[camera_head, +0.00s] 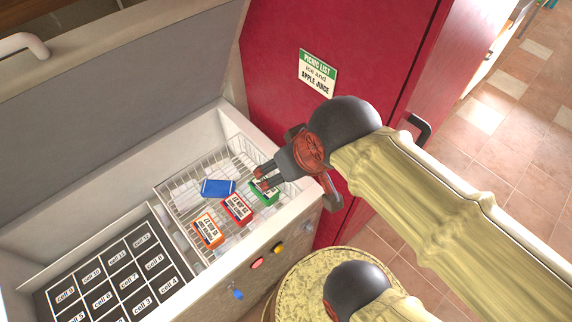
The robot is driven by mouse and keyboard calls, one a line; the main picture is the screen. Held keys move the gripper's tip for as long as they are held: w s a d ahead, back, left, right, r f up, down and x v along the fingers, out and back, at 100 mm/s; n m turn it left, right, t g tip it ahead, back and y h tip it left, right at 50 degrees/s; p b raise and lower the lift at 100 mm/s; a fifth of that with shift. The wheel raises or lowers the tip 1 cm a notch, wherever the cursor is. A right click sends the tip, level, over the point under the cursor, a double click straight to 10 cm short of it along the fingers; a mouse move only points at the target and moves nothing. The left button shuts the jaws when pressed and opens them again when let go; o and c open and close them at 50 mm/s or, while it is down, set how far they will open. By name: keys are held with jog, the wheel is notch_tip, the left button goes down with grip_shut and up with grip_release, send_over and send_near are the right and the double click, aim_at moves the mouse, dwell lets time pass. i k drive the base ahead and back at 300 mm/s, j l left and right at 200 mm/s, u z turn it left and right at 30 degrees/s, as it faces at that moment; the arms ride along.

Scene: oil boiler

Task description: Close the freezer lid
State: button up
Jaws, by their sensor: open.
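The freezer lid (130,90) stands raised and open at the back left, a wide grey panel with a pale rim. Its curved handle (24,44) shows at the upper left edge. The freezer (185,140) below it is an open pale chest. My gripper (262,181) is over the right end of the chest, above the wire basket, and apart from the lid. It is open, with its fingertips close to a green box (266,194); I cannot tell whether they touch it.
The wire basket (172,205) holds a blue pack (217,188), a red box (237,208) and an orange box (208,231). A black tray of labelled cells (112,277) fills the left. A red cabinet (275,70) stands behind; tiled floor (500,150) lies right.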

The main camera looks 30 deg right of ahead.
aim_at(73, 102)
jog(key=u, duration=1.3)
